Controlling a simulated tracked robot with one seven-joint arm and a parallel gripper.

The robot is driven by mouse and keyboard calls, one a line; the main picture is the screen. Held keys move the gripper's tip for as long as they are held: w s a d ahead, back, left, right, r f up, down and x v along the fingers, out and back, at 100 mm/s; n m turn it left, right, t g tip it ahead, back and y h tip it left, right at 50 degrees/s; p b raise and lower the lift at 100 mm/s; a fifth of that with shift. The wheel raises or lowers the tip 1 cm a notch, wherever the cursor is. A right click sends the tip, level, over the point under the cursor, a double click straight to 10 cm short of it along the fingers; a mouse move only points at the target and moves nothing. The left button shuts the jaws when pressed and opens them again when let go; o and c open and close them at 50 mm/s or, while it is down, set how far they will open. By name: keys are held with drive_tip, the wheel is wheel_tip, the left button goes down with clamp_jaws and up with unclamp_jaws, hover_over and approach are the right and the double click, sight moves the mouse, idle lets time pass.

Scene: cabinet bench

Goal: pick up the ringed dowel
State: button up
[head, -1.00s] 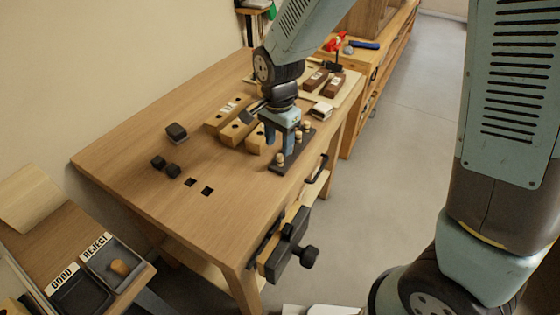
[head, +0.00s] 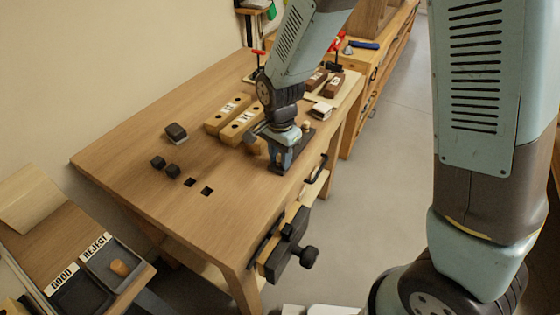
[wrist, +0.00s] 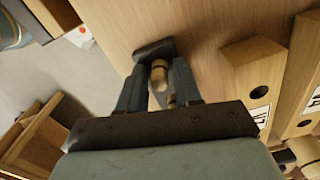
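A dark rack (head: 299,152) stands near the right edge of the bench, with a light wooden dowel (head: 305,126) showing at its far end. My gripper (head: 279,168) is low over the rack's near end and hides the other dowels there. In the wrist view my gripper (wrist: 159,68) has its fingers apart on either side of a dowel (wrist: 158,75), with a small gap at each side. A second dowel (wrist: 171,100) shows partly behind the gripper body. The rack's end (wrist: 154,48) shows past the fingertips. I cannot make out a ring on either dowel.
Wooden blocks with holes (head: 228,113) lie left of my gripper. Small dark blocks (head: 173,171) are on the bench's left part. A vise (head: 288,250) juts from the front edge. A REJECT tray (head: 107,257) holds a dowel; the GOOD tray (head: 82,297) beside it looks empty.

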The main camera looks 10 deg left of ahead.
clamp_jaws()
